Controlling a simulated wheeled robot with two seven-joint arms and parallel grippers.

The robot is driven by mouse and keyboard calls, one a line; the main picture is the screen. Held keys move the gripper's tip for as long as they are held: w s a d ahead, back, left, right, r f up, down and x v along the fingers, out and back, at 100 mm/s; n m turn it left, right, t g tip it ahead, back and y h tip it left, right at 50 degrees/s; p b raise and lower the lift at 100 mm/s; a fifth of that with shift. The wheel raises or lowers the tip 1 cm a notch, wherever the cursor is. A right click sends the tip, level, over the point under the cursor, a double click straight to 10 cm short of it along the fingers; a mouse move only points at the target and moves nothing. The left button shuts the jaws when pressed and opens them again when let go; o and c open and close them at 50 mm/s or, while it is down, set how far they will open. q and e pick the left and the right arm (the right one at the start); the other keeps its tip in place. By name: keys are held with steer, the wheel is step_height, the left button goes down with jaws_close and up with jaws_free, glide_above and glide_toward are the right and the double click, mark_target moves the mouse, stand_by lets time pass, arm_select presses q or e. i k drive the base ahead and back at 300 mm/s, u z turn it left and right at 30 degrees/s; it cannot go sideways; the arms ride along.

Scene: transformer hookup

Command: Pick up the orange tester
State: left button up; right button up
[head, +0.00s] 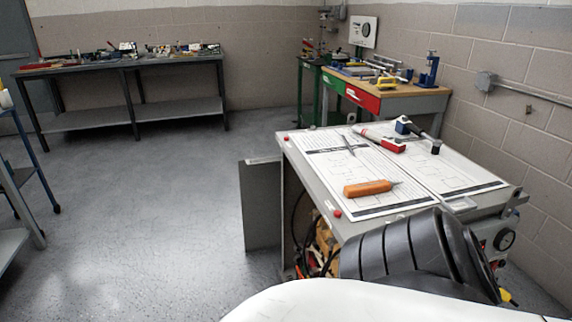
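The orange tester (368,188) lies on its side on a white printed sheet, near the front middle of the grey bench (312,185). It has a thick orange handle, and a thin pale tip points right. Nothing is touching it from above. Neither of my grippers shows in the head view, so I cannot see their fingers.
A dark ribbed shape covers the bench's near right part. A wooden-topped workbench (402,89) stands behind; a long table (130,60) is far left. Open floor (165,190) lies left.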

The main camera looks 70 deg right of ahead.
mark_target(362, 188)
steer(key=i, duration=0.95)
steer(key=z, duration=2.85)
